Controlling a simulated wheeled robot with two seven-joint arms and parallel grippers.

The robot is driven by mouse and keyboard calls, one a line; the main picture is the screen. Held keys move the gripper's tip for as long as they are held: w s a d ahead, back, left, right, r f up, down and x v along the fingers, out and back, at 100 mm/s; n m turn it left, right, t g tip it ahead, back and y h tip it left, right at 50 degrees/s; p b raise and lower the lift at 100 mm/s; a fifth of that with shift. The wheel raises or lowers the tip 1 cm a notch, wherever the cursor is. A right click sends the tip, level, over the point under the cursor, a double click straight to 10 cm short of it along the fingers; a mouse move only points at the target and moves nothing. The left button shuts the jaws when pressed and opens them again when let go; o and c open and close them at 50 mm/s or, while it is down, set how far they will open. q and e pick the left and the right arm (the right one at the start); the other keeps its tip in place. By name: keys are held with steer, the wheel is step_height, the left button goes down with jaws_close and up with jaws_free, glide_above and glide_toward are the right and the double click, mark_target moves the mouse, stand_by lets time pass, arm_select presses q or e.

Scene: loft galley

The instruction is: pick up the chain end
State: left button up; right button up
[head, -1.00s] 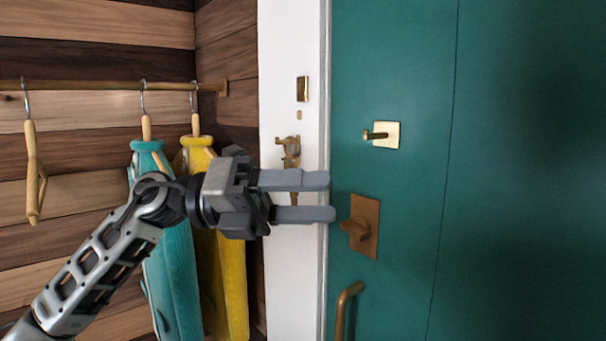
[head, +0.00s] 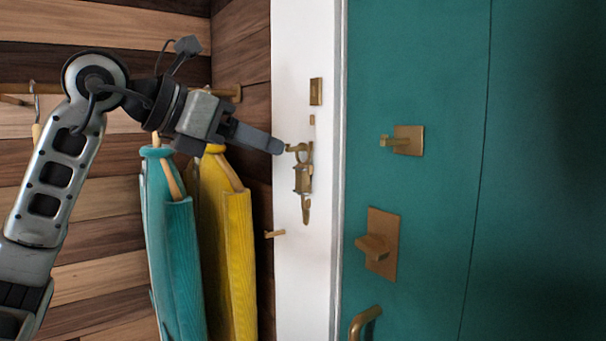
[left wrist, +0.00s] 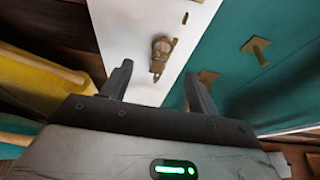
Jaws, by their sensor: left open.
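The brass door chain (head: 303,178) hangs against the white door frame, with a ring near its top and a narrow end pointing down. It also shows in the left wrist view (left wrist: 160,54), just beyond and between the two fingers. My left gripper (head: 277,145) is open and empty, its fingertips just left of the chain's top in the head view. In the head view the fingers overlap, so the gap between them is hidden; the left wrist view shows the fingers (left wrist: 158,74) spread apart. Whether a finger touches the chain cannot be told. My right gripper is not in view.
The teal door (head: 430,260) on the right carries a brass catch (head: 408,140), a thumb-turn plate (head: 382,243) and a handle (head: 362,322). A small peg (head: 275,233) sticks out below the gripper. Teal (head: 178,250) and yellow (head: 228,250) garments hang close below my left arm.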

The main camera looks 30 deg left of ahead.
mark_target(286, 149)
arm_select(q)
steer(key=shift+d+r+p+x, duration=0.1)
steer(key=shift+p+x, duration=0.1)
steer(key=shift+x, duration=0.9)
steer(key=shift+d+r+p+x, duration=0.1)
steer(key=shift+r+p+x, duration=0.05)
steer(key=shift+x, duration=1)
steer(key=shift+r+p+x, duration=0.1)
steer(key=shift+p+x, duration=0.1)
steer(key=shift+x, duration=0.9)
steer(key=c, duration=1.1)
